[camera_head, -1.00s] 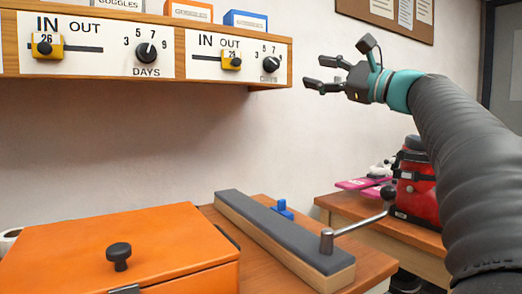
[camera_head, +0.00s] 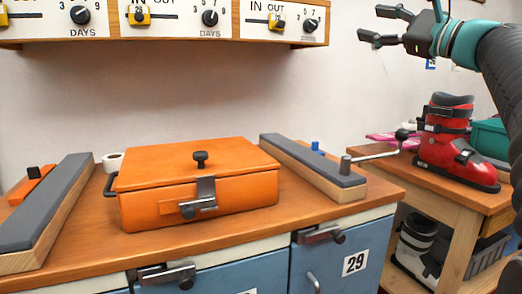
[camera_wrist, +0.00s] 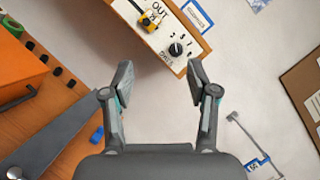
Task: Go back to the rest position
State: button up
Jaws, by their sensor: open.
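My gripper (camera_head: 388,26) is at the upper right of the head view, raised in front of the wall and right of the shelf panels. Its fingers are apart with nothing between them. In the wrist view my gripper (camera_wrist: 162,80) also shows open and empty, with bare wall between the fingers. My teal wrist and dark arm reach in from the right edge of the head view.
An orange case (camera_head: 240,195) with a black knob sits on the wooden bench between two grey-topped bars (camera_head: 52,210) (camera_head: 312,165). A crank handle (camera_head: 375,156) sticks out at right. A red ski boot (camera_head: 455,150) stands on the side table. The dial shelf (camera_head: 240,42) overhangs the bench.

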jog(key=s+a+f+n+g+h, duration=0.2)
jog(key=s+a+f, duration=0.15)
jog(key=f, duration=0.55)
jog(key=s+a+f+n+g+h, duration=0.2)
jog(key=a+f, duration=0.2)
jog(key=f, duration=0.4)
jog(key=s+a+f+n+g+h, duration=0.2)
jog(key=s+a+f, duration=0.15)
jog(key=f, duration=0.55)
jog(key=s+d+f+n+g+h, duration=0.1)
jog(key=s+f+n+g+h, duration=0.1)
jog(key=s+f+n, duration=0.4)
jog(key=s+d+f+n+g+h, duration=0.2)
jog(key=s+f+n+h, duration=0.3)
jog(key=s+f, duration=0.6)
notch_tip(320, 180, down, 9)
jog(key=shift+s+d+n, duration=0.25)
jog(key=shift+s+n, duration=0.15)
jog(key=shift+n, duration=0.1)
